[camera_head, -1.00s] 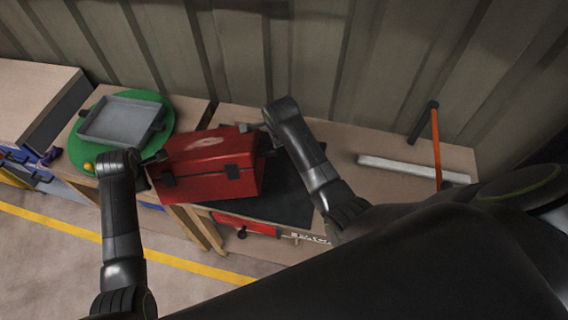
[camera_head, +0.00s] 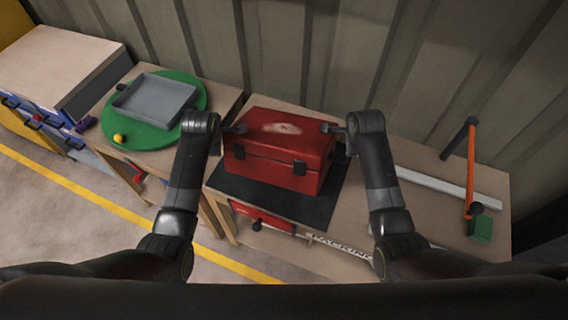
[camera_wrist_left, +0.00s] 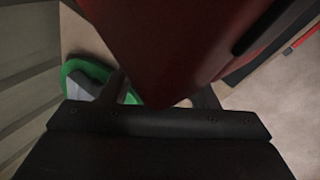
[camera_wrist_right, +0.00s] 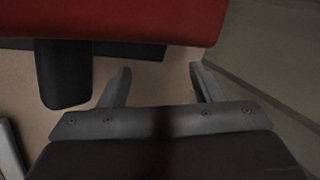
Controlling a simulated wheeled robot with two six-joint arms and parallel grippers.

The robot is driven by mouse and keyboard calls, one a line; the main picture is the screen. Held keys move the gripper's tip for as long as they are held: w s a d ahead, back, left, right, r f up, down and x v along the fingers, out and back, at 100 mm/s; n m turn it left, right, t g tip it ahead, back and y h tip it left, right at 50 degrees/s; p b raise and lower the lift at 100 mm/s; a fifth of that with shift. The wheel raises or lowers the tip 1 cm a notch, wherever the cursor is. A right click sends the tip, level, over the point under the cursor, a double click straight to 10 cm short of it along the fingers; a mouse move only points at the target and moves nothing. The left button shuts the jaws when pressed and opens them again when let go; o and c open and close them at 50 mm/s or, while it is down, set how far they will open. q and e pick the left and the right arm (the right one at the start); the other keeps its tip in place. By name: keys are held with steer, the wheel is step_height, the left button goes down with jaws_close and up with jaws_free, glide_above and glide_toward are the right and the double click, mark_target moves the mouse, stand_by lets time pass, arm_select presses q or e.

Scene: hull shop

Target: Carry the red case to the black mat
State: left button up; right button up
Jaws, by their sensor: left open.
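The red case (camera_head: 275,160), with dark latches and a pale worn patch on its lid, is upright over the black mat (camera_head: 312,210) and appears to rest on it. Mat shows in front and to the right of it. My left gripper (camera_head: 237,129) is open at the case's left end; the case fills much of the left wrist view (camera_wrist_left: 170,40). My right gripper (camera_head: 334,128) is at the right end. In the right wrist view its fingers (camera_wrist_right: 160,85) are apart with nothing between them, and the case (camera_wrist_right: 130,18) lies beyond. Contact at either end is unclear.
A green round board (camera_head: 190,125) with a grey tray (camera_head: 155,103) and a yellow ball (camera_head: 120,138) is on the left bench. A pale bar (camera_head: 450,187) and an orange-handled tool (camera_head: 470,165) lie on the right. A ribbed wall stands behind.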

arm_select(q)
steer(key=shift+s+d+f, duration=0.15)
steer(key=shift+d, duration=0.65)
arm_select(e)
steer(key=shift+a+r, duration=0.15)
steer(key=shift+a, duration=0.65)
arm_select(q)
steer(key=shift+a, duration=0.1)
arm_select(e)
steer(key=shift+d, duration=0.1)
arm_select(q)
steer(key=shift+o, duration=0.2)
steer(key=shift+a, duration=0.75)
steer(key=o, duration=0.4)
steer(key=shift+w+a, duration=0.2)
steer(key=shift+a, duration=0.35)
arm_select(e)
steer(key=shift+w+d, duration=0.1)
steer(key=shift+d, duration=1.35)
arm_select(q)
steer(key=shift+o, duration=0.2)
arm_select(e)
steer(key=o, duration=0.5)
steer(key=shift+f, duration=0.2)
arm_select(q)
steer(key=v, duration=1.2)
steer(key=shift+a, duration=0.15)
arm_select(e)
steer(key=v, duration=1.2)
steer(key=shift+d, duration=0.1)
